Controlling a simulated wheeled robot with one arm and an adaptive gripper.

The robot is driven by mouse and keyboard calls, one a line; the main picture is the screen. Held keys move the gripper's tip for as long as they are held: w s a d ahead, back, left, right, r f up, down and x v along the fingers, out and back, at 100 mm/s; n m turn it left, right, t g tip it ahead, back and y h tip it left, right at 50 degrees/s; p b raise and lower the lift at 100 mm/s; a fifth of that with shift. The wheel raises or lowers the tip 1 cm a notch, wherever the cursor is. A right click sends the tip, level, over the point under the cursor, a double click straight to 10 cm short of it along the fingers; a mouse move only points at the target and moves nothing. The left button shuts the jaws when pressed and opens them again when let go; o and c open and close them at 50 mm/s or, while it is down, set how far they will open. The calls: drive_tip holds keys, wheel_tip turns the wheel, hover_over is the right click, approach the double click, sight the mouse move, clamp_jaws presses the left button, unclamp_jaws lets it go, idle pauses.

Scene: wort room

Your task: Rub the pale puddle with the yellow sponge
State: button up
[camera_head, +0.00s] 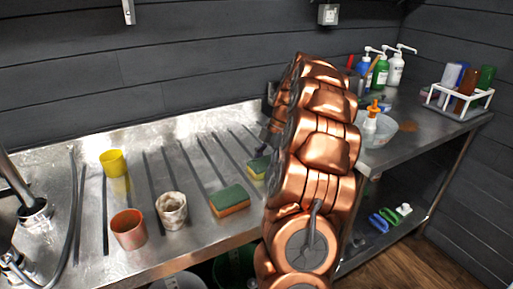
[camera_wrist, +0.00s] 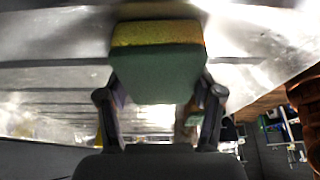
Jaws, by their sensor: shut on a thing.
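My gripper (camera_wrist: 160,95) is shut on a sponge (camera_wrist: 156,72) with a green side and a yellow layer, which fills the middle of the wrist view. In the head view this sponge (camera_head: 257,168) shows partly at the left edge of my copper arm, low over or touching the ridged steel drainboard (camera_head: 195,160). I cannot tell whether it touches. A second sponge (camera_head: 230,201), green over orange, lies on the drainboard nearer the front. I cannot make out the pale puddle; bright patches on the steel may be glare, and my arm hides part of the surface.
A yellow cup (camera_head: 113,163), an orange cup (camera_head: 129,230) and a stained pale cup (camera_head: 172,211) stand left of the sponges. Right of my arm are a bowl (camera_head: 378,133), pump bottles (camera_head: 381,70) and a white rack (camera_head: 458,101). A tap (camera_head: 30,205) stands far left.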

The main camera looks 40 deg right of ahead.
drive_tip(key=shift+w+a+f+b, duration=0.1)
drive_tip(key=shift+w+a+b, duration=0.15)
drive_tip(key=shift+a, duration=0.35)
drive_tip(key=shift+w+a+b, duration=0.1)
drive_tip(key=shift+a+b, duration=0.1)
drive_tip(key=shift+a, duration=0.4)
wheel_tip(320, 180, up, 8)
drive_tip(key=shift+d+f+p, duration=0.15)
drive_tip(key=shift+f+p, duration=0.05)
drive_tip(key=shift+p, duration=0.6)
drive_tip(key=shift+r, duration=0.3)
